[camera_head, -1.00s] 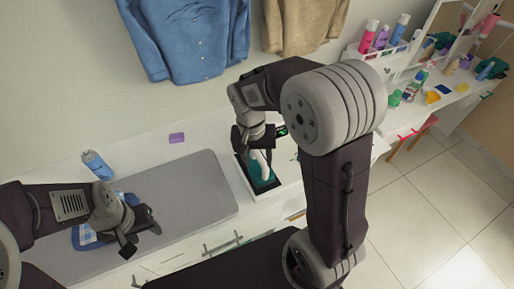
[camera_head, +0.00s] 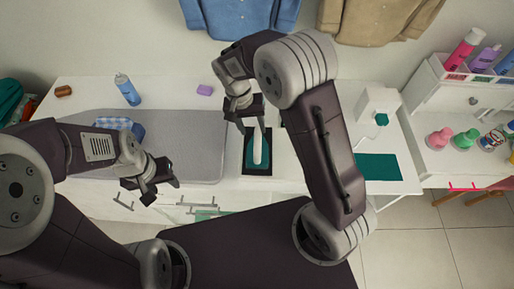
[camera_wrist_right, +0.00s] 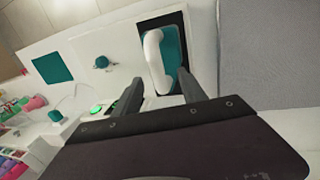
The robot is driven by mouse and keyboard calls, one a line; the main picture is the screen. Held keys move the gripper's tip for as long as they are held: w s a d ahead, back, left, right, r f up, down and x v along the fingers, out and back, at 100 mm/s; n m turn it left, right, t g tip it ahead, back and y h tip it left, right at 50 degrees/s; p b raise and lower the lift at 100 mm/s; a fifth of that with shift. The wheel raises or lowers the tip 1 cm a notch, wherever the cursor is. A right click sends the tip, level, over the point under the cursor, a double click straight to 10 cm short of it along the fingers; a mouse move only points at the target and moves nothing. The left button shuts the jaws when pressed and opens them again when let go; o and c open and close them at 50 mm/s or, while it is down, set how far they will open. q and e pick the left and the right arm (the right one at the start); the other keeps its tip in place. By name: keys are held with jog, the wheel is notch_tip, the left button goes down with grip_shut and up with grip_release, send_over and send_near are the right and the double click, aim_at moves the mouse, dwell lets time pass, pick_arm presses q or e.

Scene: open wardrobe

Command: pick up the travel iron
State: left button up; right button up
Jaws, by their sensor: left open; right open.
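The travel iron has a white handle (camera_head: 258,148) over a teal body (camera_head: 264,160) and rests on a black-edged tray (camera_head: 257,173) on the white counter. In the right wrist view its handle (camera_wrist_right: 154,62) lies just beyond and between the fingertips. My right gripper (camera_head: 253,124) is open and empty above the iron's far end; the wrist view shows its two spread fingers (camera_wrist_right: 160,82) on either side of the handle's near end. I cannot tell if they touch it. My left gripper (camera_head: 163,193) is open and empty in front of the counter, near the drawers.
A grey pad (camera_head: 190,145) lies left of the iron, with a blue checked cloth (camera_head: 118,124) on it. A teal mat (camera_head: 378,167) and white box (camera_head: 379,103) are to the right.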

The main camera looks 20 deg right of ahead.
aim_at(257, 136)
jog(key=shift+s+d+f, duration=0.1)
jog(key=shift+d+f, duration=0.55)
jog(key=shift+f, duration=0.3)
jog(key=x, duration=0.2)
jog(key=p+x, duration=0.1)
jog(key=x, duration=0.1)
jog(key=shift+a, duration=0.25)
jog(key=shift+d+f, duration=0.15)
jog(key=shift+f, duration=0.3)
grip_shut()
